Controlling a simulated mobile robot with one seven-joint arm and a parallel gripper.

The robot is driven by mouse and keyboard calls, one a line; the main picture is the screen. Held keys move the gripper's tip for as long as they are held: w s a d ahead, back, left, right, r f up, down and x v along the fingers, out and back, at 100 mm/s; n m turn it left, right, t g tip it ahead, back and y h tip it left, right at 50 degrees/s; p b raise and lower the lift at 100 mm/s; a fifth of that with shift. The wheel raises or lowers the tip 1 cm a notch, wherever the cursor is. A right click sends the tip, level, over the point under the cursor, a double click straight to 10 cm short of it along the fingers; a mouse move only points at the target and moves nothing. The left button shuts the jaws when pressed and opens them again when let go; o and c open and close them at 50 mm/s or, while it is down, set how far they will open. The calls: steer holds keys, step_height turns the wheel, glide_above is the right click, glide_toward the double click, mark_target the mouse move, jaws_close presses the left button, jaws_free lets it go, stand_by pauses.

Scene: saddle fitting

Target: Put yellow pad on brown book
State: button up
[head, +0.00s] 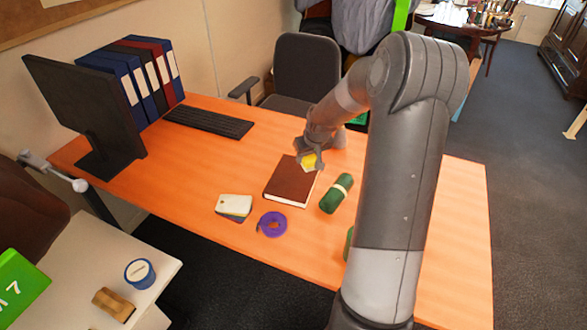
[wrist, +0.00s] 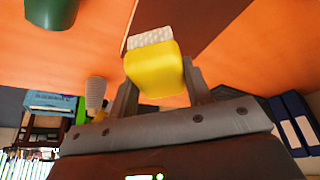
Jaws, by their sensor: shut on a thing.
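The yellow pad (head: 309,161) is held in my gripper (head: 310,165), over the far right corner area of the brown book. In the wrist view the yellow pad (wrist: 153,72), with a whitish bumpy layer on one side, sits between the two fingers of my gripper (wrist: 158,85). The brown book (head: 291,182) lies flat on the orange desk in the head view. Part of the book (wrist: 175,22) shows behind the pad in the wrist view. I cannot tell whether the pad touches the book.
A purple tape coil (head: 272,225) and a cream pad stack (head: 234,206) lie in front. A keyboard (head: 208,121), monitor (head: 88,110) and binders (head: 140,80) stand at the left. The desk (head: 190,180) is clear left of the book.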

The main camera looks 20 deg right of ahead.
steer(key=w+a+f, duration=0.1)
steer(key=a, duration=0.1)
steer(key=w+a+f, duration=0.1)
steer(key=w+f, duration=0.1)
steer(key=shift+w+a, duration=0.25)
steer(key=shift+a, duration=0.1)
steer(key=shift+f, duration=2)
steer(key=shift+f, duration=0.1)
steer(key=o, duration=1)
